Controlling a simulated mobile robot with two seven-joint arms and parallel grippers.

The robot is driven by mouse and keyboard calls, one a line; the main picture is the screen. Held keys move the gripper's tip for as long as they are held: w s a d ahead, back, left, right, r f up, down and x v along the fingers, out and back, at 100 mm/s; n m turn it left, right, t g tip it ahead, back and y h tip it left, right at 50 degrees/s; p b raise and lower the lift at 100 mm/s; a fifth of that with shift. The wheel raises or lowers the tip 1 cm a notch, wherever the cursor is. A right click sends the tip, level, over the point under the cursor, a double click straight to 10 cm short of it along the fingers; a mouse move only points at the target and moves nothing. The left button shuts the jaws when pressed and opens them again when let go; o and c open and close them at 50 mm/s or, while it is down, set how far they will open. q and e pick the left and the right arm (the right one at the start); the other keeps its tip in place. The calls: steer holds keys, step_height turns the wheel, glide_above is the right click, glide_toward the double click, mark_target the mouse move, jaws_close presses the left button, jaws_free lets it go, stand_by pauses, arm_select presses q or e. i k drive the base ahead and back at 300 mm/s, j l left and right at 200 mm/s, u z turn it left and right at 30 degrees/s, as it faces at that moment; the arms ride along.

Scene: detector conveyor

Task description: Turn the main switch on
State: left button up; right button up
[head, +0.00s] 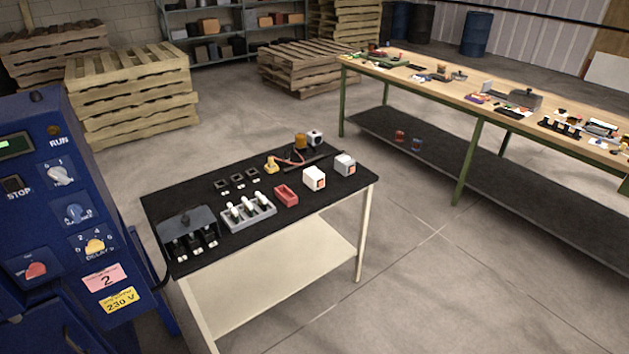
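A blue control cabinet (75,285) stands at the left edge. Its panel carries a red rotary knob (36,270) at lower left, on a dark plate whose lettering is too small to read. A light grey knob (60,176) sits near the top, with small marks above it that look like 0 and 1. Below it are a blue knob (75,212) and a yellow knob (95,246) marked DELAY. No label reading main switch is legible, so I cannot tell for sure which knob it is. Neither gripper is in view.
A black-topped table (330,188) stands right of the cabinet, with switches, a grey block and small boxes on it. A long cluttered workbench (470,78) is at right. Pallets (130,90) and shelving (225,45) stand behind. The floor between table and workbench is free.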

mark_target(37, 269)
steer(key=u, duration=1.75)
